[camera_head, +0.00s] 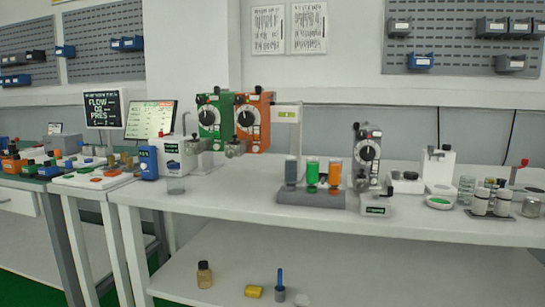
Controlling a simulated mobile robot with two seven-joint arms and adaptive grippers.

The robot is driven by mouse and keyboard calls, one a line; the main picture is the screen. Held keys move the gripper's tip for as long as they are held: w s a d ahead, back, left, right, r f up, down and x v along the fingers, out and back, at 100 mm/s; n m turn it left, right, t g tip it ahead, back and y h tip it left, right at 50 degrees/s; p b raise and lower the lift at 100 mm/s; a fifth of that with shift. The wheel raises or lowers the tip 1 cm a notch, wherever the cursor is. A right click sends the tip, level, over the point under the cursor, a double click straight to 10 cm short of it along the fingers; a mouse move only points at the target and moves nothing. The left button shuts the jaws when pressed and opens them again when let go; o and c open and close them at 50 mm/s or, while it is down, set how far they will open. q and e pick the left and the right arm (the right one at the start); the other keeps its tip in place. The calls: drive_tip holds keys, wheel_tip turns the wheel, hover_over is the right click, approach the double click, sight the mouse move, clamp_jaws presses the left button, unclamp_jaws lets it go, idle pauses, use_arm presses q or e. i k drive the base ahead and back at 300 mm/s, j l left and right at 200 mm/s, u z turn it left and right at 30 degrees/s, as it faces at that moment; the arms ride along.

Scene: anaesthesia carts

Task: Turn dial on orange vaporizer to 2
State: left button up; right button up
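The orange vaporizer (264,121) is mounted at the middle of the workbench, directly right of a green vaporizer (206,127). Its round dial (246,118) has a black centre and a pale scale ring on the front face. The dial's numbers and pointer setting are too small to read. A metal fitting (235,148) sits low between the two vaporizers. Neither of my grippers shows in the head view, so nothing is seen touching the dial.
A grey rack (311,199) with grey, green and orange bottles stands right of the vaporizers, beside a grey dial unit (367,158). The bench front before the vaporizers is mostly clear.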

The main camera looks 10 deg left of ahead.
sight(246, 118)
drive_tip(key=i+j, duration=0.2)
drive_tip(key=i, duration=0.25)
drive_tip(key=i+j, duration=0.2)
drive_tip(key=i, duration=0.25)
drive_tip(key=k+j+u, duration=0.15)
drive_tip(key=i+l+z, duration=0.15)
